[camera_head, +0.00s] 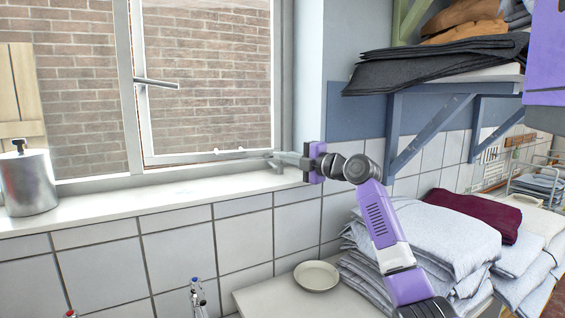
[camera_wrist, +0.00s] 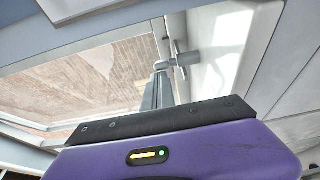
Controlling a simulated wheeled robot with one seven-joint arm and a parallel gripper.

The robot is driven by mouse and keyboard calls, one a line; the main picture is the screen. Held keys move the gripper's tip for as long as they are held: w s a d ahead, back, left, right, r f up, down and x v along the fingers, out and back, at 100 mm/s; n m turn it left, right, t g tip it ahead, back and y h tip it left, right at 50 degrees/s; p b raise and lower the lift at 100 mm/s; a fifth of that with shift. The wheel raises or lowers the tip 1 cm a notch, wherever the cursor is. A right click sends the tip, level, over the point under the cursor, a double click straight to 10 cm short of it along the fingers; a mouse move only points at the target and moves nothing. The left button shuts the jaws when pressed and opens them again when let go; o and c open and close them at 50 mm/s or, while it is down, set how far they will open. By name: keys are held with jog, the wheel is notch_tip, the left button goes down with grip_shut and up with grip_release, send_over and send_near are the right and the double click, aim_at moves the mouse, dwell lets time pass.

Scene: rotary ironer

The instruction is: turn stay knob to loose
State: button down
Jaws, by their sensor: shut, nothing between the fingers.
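The window stay is a thin pale bar (camera_head: 232,153) along the bottom of the window frame, above the white sill. What looks like its grey knob (camera_head: 277,166) is at the bar's right end, partly hidden by my fingers in the head view. In the wrist view the knob (camera_wrist: 187,58) shows as a small grey cross-like piece just beyond my fingertips. My gripper (camera_head: 283,156) points left along the sill from the right. Its fingers (camera_wrist: 160,72) are shut with nothing between them. I cannot tell whether the fingertips touch the knob.
A window handle (camera_head: 156,83) sticks out from the frame. A metal canister (camera_head: 27,181) stands on the sill (camera_head: 130,205) at left. A blue shelf bracket (camera_head: 432,132) and folded linen (camera_head: 440,232) are close to my arm at right. A plate (camera_head: 316,276) lies below.

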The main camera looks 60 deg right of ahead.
jog(key=b, duration=0.2)
jog(key=shift+s+d+f+b, duration=0.1)
jog(key=shift+d+f+b, duration=0.15)
jog(key=shift+b, duration=0.05)
jog(key=shift+s+d+b, duration=0.1)
jog(key=shift+d+b, duration=0.1)
jog(key=shift+b, duration=0.7)
jog(key=shift+s+d+b, duration=0.1)
jog(key=shift+d+b, duration=0.2)
jog(key=shift+b, duration=0.65)
jog(key=shift+d+r+b, duration=0.15)
jog(key=shift+d+b, duration=0.55)
jog(key=shift+b, duration=0.4)
jog(key=shift+d+r+b, duration=0.1)
jog(key=shift+d+b, duration=0.25)
jog(key=shift+d, duration=0.3)
